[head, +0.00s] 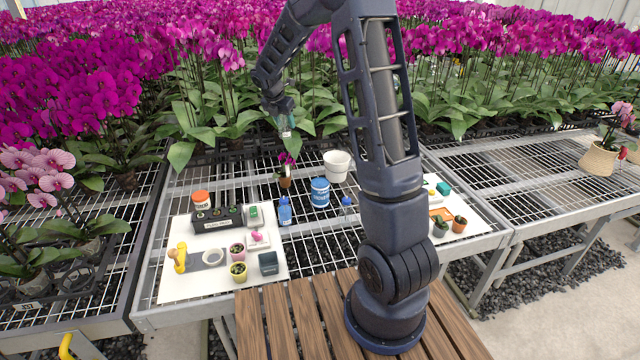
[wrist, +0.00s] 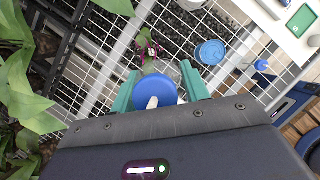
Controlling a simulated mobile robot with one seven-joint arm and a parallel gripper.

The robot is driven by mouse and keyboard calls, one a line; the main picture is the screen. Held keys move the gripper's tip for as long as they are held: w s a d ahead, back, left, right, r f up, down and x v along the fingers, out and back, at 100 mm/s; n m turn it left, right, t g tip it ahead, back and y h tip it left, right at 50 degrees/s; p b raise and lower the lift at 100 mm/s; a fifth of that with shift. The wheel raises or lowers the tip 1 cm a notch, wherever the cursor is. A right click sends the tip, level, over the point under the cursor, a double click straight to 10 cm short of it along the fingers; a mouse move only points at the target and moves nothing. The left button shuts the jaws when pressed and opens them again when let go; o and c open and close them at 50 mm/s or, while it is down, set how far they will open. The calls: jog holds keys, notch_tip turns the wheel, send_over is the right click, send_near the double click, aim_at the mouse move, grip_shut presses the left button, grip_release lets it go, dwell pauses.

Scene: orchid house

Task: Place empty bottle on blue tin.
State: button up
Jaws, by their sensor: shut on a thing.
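My gripper (head: 285,120) is raised above the bench, in front of the orchid leaves. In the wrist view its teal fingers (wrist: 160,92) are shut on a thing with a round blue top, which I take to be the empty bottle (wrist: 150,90). Its body is mostly hidden under the top; in the head view it is too small to make out well. The blue tin (head: 320,192) stands upright on the wire bench, lower and to the right of my gripper. It also shows in the wrist view (wrist: 210,52), apart from the held bottle.
A small potted orchid (head: 285,181) stands below my gripper, left of the tin. A white pot (head: 336,166) stands behind the tin. A blue bottle (head: 285,213) and another blue-capped bottle (head: 347,204) stand nearby. A white board (head: 190,285) with several items lies left.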

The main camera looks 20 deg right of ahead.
jog(key=s+d+r, duration=0.3)
jog(key=s+d, duration=0.5)
jog(key=d, duration=0.3)
send_over(320, 182)
jog(key=shift+m, duration=0.3)
notch_tip(320, 182, down, 20)
jog(key=shift+s+d+f, duration=0.1)
jog(key=shift+f, duration=0.1)
jog(key=o, duration=1)
jog(key=shift+c, duration=0.2)
